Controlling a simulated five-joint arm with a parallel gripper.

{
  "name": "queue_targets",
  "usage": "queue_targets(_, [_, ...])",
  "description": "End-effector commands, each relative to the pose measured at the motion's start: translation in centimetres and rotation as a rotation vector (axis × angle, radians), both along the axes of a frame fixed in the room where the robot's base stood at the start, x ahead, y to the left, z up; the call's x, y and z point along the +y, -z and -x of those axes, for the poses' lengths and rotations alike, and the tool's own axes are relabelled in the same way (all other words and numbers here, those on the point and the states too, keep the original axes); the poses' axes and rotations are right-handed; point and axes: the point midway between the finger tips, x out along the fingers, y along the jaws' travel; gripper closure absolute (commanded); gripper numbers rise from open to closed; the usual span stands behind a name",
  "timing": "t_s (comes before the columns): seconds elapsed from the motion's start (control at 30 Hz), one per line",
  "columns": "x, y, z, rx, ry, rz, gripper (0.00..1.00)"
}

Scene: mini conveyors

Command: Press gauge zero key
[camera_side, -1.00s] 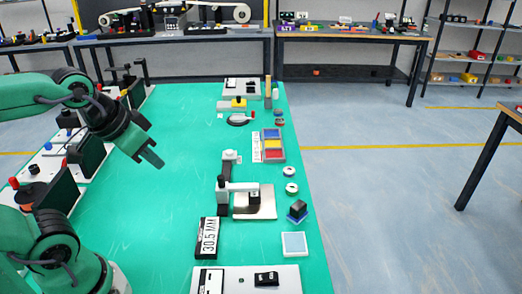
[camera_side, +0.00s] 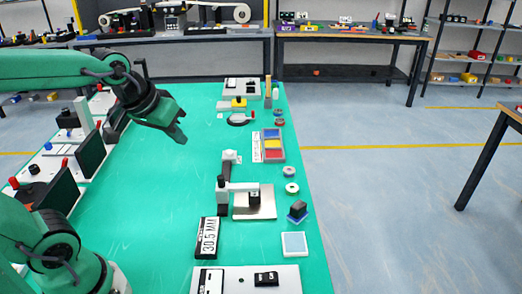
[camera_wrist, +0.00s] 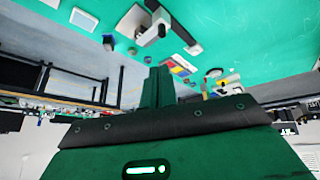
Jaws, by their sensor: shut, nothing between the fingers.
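The gauge (camera_side: 238,190) stands on the green bench in the side view, with a dark upright post, a white arm and a pale base plate (camera_side: 268,206). It also shows at the top of the wrist view (camera_wrist: 152,30). A black-framed display (camera_side: 208,238) reading 30.5 MM lies in front of it. I cannot make out which part is the zero key. My gripper (camera_side: 180,138) is shut and empty, above the bench, behind and left of the gauge. Its fingers (camera_wrist: 158,88) show together in the wrist view.
A tray with blue, yellow and red sections (camera_side: 273,145) lies behind the gauge. A dark block on a blue base (camera_side: 298,211) and a pale square tile (camera_side: 294,244) are at its right. A switch panel (camera_side: 285,282) lies at the front.

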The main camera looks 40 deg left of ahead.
Motion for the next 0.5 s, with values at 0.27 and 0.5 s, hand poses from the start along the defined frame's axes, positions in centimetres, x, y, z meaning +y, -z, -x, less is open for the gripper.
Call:
queue_targets(0.27, [1.7, 0.2, -5.0, -0.021, -0.145, 0.06, 1.0])
queue_targets(0.5, [3.5, 0.9, -9.2, -0.045, -0.268, 0.112, 1.0])
